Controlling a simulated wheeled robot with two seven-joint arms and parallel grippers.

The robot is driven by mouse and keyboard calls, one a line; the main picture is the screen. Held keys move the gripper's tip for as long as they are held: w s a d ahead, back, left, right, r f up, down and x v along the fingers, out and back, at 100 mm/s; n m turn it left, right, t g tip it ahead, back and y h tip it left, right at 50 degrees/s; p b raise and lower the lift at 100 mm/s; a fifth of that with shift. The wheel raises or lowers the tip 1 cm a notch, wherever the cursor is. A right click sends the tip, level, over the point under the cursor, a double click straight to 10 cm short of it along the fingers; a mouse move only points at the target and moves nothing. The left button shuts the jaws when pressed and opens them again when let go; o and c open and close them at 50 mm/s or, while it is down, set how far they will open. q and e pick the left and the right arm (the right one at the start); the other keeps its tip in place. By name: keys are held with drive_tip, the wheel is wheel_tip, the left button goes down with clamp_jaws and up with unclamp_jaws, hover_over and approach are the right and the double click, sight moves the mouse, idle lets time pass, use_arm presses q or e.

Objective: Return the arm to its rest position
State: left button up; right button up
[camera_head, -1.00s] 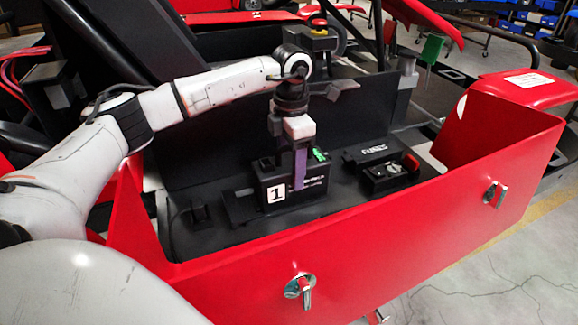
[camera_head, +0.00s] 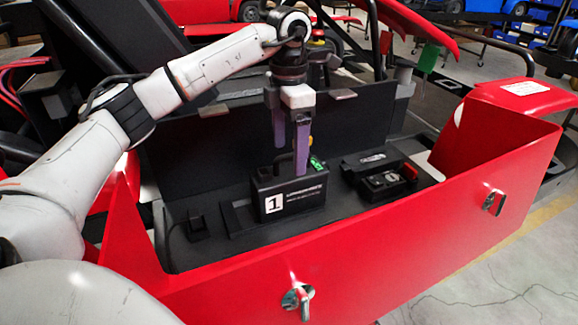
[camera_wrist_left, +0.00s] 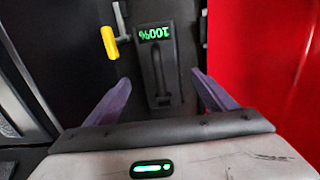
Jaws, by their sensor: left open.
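My left arm comes in from the left in the head view, bent at the elbow. My left gripper (camera_head: 290,160) points down with its purple fingers open and empty, just above the black battery box (camera_head: 290,194) marked "1". In the left wrist view the open fingers (camera_wrist_left: 160,95) stand on either side of the box's handle (camera_wrist_left: 162,75), apart from it. The box's display (camera_wrist_left: 155,33) reads 100% in green. It sits in the kart's black bay inside the red side panel (camera_head: 400,250). My right gripper is not in view.
A black unit with a red part (camera_head: 380,177) sits right of the box. A yellow-handled lever (camera_wrist_left: 110,42) is near the box in the wrist view. Upright black panels stand behind the bay. Blue bins (camera_head: 555,60) are far back.

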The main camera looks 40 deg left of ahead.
sight(283, 173)
use_arm(q)
drive_tip(key=shift+r, duration=1.2)
wheel_tip(283, 173, down, 10)
drive_tip(key=shift+p, duration=0.4)
drive_tip(key=shift+s+a+f, duration=0.15)
drive_tip(key=shift+s+f, duration=0.05)
drive_tip(key=shift+f, duration=0.1)
drive_tip(key=shift+s+a+r, duration=0.1)
drive_tip(key=shift+s+a, duration=0.15)
drive_tip(key=shift+s, duration=0.25)
drive_tip(key=shift+w+d, duration=0.1)
